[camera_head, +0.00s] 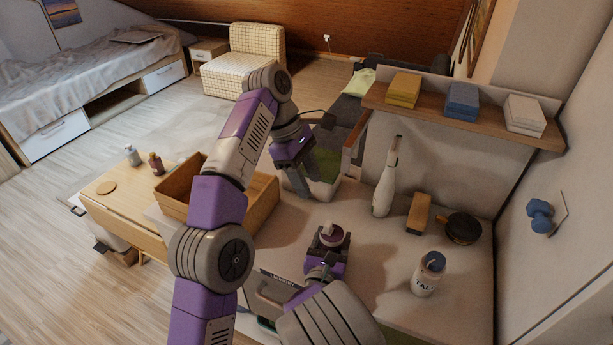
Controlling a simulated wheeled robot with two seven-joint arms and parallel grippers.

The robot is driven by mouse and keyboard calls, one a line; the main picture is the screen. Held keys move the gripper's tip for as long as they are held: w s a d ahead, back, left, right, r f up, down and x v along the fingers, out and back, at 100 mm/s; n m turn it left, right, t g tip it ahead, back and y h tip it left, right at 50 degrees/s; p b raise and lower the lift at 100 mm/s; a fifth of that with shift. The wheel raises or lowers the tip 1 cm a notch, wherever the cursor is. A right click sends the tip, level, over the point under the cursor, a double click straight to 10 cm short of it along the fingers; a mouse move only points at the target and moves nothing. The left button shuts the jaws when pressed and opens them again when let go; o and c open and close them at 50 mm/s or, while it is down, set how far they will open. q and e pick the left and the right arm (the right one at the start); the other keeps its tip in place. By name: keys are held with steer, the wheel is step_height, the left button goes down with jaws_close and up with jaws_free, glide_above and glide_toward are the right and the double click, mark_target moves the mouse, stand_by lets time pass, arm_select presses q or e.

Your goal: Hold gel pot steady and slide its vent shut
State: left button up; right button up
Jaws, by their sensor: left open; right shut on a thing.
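The gel pot (332,234) looks like a small round pot with a dark pink top, on the pale counter near the middle of the head view. My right gripper (329,243) is shut on it from the near side and hides much of its lower body. The vent is too small to make out. My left gripper (302,183) is open and points down, behind and left of the pot, apart from it. It is in front of a white bin with green inside (325,188).
A wooden box (262,196) stands left, partly behind my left arm. On the counter's right are a white spray bottle (385,182), a wooden block (419,213), a dark round item (463,228) and a labelled bottle (428,274). A shelf (435,107) hangs above. A case (268,296) lies near.

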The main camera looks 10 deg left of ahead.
stand_by(0.4)
steer(key=o, duration=1.2)
steer(key=shift+s, duration=0.1)
